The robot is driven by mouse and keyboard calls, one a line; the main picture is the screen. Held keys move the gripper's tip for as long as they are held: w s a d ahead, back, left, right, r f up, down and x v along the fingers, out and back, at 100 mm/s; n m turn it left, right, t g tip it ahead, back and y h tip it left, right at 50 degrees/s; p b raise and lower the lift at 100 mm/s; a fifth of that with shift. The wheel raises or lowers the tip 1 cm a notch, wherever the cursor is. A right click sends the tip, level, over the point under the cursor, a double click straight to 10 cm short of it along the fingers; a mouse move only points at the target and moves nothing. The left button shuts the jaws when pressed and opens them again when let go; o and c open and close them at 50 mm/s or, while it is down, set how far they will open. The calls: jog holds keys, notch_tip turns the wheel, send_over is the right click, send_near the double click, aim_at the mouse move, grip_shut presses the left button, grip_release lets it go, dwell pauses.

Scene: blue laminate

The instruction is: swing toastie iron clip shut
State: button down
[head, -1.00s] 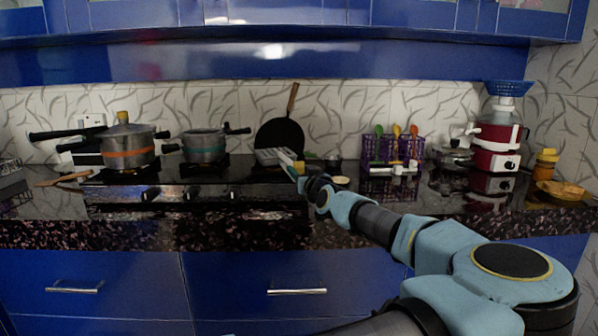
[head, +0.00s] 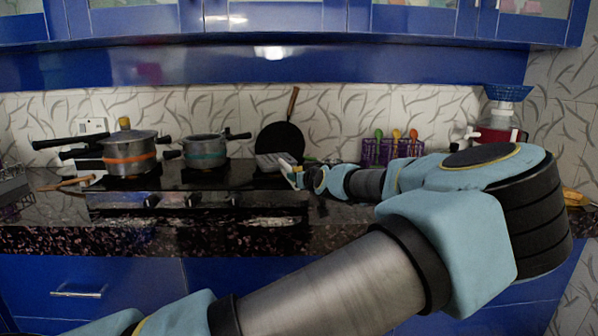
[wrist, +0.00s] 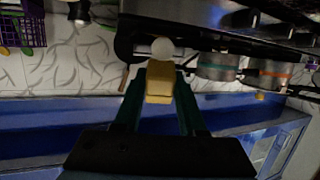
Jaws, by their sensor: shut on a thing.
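A flat grey metal thing, which looks like the toastie iron (head: 268,161), lies at the back of the stove in front of the black pan. My gripper (head: 289,172) is small at its right end in the head view. In the wrist view my gripper (wrist: 160,88) has its two dark green fingers shut on a yellow piece (wrist: 160,83). A pale round knob (wrist: 163,48) shows just beyond that piece. I cannot tell whether the yellow piece belongs to the iron. The clip and its position cannot be made out.
A black frying pan (head: 280,141) leans on the tiled wall close behind the gripper. Two pots, one orange-banded (head: 129,155) and one teal-banded (head: 205,150), stand on the stove to the left. A purple utensil rack (head: 377,152) stands to the right, partly behind my arm.

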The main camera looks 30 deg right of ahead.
aim_at(295, 168)
jog(key=g+p, duration=0.2)
jog(key=w+r+g+p, duration=0.1)
jog(key=p, duration=0.1)
jog(key=shift+r+g, duration=0.25)
jog(key=shift+g, duration=0.15)
jog(key=g+p, duration=0.1)
jog(key=w+g+p, duration=0.1)
jog(key=shift+d+g+y+p, duration=0.1)
jog(key=shift+g+y+p, duration=0.2)
jog(key=shift+p, duration=0.05)
jog(key=g+p, duration=0.1)
jog(key=w+g+p, duration=0.1)
jog(key=g, duration=0.1)
jog(key=shift+p, duration=0.35)
jog(key=shift+w+f+g+y+p, duration=0.15)
jog(key=shift+f+g+y+p, duration=0.25)
jog(key=shift+g+p, duration=0.6)
jog(key=shift+g, duration=0.3)
jog(key=shift+c, duration=2.4)
grip_release()
jog(key=shift+d, duration=0.1)
